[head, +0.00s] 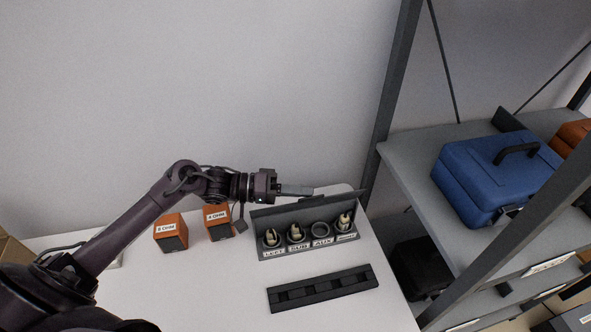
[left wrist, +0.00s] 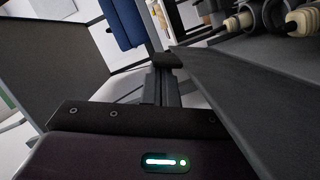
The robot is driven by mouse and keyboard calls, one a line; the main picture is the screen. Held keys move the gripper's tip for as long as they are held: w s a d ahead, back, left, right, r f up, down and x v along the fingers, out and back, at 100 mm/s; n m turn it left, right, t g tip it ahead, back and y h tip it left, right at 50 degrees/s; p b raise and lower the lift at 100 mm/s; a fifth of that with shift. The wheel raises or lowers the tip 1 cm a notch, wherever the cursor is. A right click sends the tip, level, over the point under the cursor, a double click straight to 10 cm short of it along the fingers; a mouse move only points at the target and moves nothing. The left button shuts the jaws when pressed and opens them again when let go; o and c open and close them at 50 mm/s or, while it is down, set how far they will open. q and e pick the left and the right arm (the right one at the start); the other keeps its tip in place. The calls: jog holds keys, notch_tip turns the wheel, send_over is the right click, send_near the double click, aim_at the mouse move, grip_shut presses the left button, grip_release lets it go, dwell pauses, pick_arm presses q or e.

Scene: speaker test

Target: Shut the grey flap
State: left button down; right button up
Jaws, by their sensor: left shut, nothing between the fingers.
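The grey flap (head: 290,213) stands raised along the back edge of a dark socket box (head: 312,250) on the white table. My left gripper (head: 308,190) is shut and empty, with its fingertips at the flap's upper edge, on the back side. In the left wrist view the flap (left wrist: 255,95) is a broad dark panel on the right, close beside the shut fingertips (left wrist: 166,62). Whether they touch it I cannot tell. Pale plugs (left wrist: 300,20) show beyond the flap. My right gripper is not in view.
Three sockets hold pale plugs; the AUX socket (head: 320,230) is empty. A dark slotted bar (head: 322,288) lies in front of the box. Two orange speakers (head: 171,232) (head: 218,221) stand left of it. A shelf rack with a blue case (head: 490,175) is at the right.

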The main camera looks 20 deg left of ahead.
pick_arm(q)
jog(key=s+m+p, duration=0.1)
jog(key=s+d+m+p, duration=0.1)
jog(key=shift+d+f+m+y, duration=0.2)
jog(key=shift+f+m+y, duration=0.1)
jog(key=shift+y, duration=0.1)
jog(key=s+d+f+m+t+y, duration=0.2)
jog(key=s+d+f+m, duration=0.1)
jog(key=f+m, duration=0.3)
jog(key=shift+s+f+m, duration=0.4)
jog(key=shift+s+f, duration=0.05)
jog(key=shift+s, duration=0.05)
jog(key=shift+a+p, duration=0.1)
jog(key=shift+p, duration=0.25)
